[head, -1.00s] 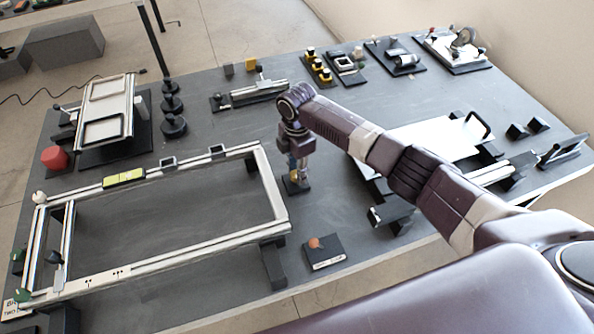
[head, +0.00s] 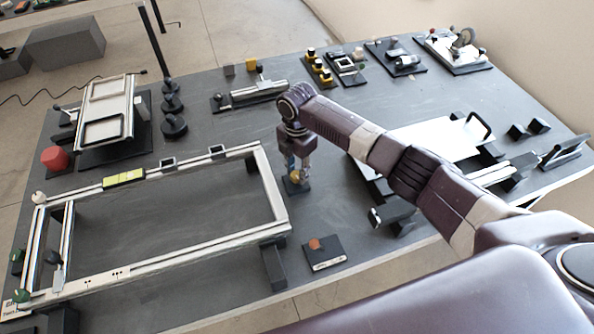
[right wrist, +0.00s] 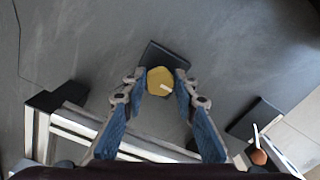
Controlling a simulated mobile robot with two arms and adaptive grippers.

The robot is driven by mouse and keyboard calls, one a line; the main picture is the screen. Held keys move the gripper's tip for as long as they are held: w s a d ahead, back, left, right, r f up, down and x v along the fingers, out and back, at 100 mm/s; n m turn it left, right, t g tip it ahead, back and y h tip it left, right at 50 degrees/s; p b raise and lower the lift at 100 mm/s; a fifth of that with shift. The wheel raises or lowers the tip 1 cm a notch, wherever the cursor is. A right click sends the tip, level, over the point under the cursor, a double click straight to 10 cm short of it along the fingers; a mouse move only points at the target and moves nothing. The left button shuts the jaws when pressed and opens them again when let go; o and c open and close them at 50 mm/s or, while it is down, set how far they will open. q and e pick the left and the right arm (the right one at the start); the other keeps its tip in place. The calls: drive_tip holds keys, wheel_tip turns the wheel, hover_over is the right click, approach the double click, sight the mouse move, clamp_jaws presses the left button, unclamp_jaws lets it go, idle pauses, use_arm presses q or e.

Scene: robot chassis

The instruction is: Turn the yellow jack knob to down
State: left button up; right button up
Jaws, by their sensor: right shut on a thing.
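The yellow jack knob (right wrist: 160,81) shows in the right wrist view on a small dark square base (right wrist: 158,49). A short white mark on the knob points toward the lower right of that view. My right gripper (right wrist: 161,85) points down over it, with one blue-grey finger on each side, shut on the knob. In the head view the right gripper (head: 298,171) stands over the knob (head: 296,178), which is partly hidden by the fingers. My left gripper is not in view.
A pale rail frame (head: 268,190) lies just left of the knob. An orange knob on a dark plate (head: 325,255) sits in front. A white panel (head: 425,145) stands to the right under my arm. Bare grey table lies behind the knob.

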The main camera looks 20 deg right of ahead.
sight(298, 174)
drive_tip(key=o, duration=1.2)
drive_tip(key=shift+r, duration=0.1)
drive_tip(key=shift+c, duration=0.2)
wheel_tip(298, 174, up, 12)
